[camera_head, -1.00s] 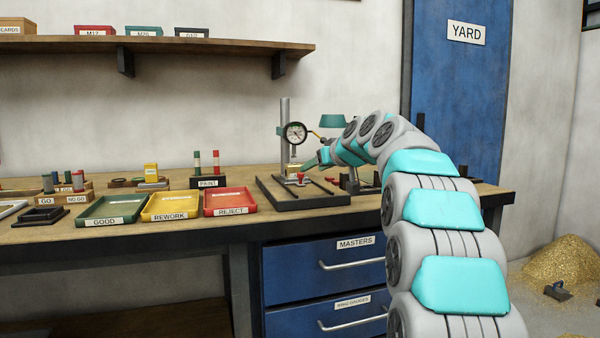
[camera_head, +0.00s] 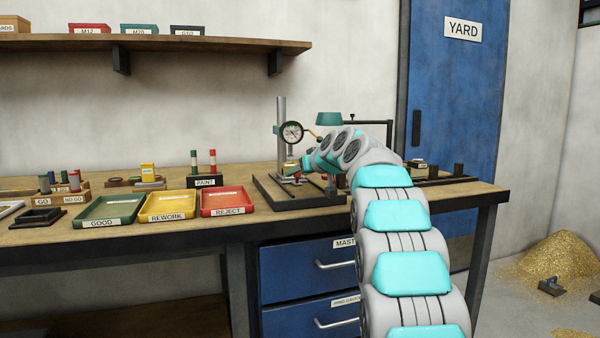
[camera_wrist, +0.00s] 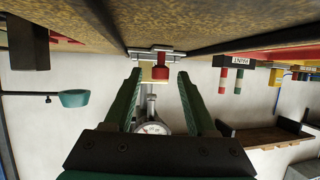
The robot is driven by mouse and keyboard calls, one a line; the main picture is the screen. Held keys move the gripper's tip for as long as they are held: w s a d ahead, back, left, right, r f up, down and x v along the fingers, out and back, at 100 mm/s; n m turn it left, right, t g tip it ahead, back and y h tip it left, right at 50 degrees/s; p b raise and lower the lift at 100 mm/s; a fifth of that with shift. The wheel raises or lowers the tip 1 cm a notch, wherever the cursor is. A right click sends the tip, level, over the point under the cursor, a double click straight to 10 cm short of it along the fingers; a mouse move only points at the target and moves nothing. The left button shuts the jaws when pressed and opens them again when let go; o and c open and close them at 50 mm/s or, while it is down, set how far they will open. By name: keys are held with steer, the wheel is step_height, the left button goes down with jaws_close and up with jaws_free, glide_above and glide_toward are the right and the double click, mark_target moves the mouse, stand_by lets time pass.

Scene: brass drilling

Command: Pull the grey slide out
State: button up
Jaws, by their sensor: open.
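The grey slide (camera_wrist: 152,50) shows in the wrist view as a small grey metal piece at the dark base, with a red knob (camera_wrist: 160,72) and a brass-coloured block (camera_wrist: 147,74) by it. My gripper (camera_wrist: 158,75) has its two green fingers apart, with the knob and block seen in the gap between them. I cannot tell whether the fingers touch anything. In the head view, my gripper (camera_head: 292,172) is low at the dial gauge stand (camera_head: 281,135), and my arm hides part of the fixture. The dial gauge (camera_head: 291,132) is above it.
The dark fixture base (camera_head: 270,190) lies on the bench. A red REJECT tray (camera_head: 228,211), a yellow REWORK tray (camera_head: 168,217) and a green GOOD tray (camera_head: 108,221) are to its left. A teal lamp (camera_head: 329,118) stands behind my wrist.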

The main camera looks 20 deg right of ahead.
jaws_close()
stand_by(1.3)
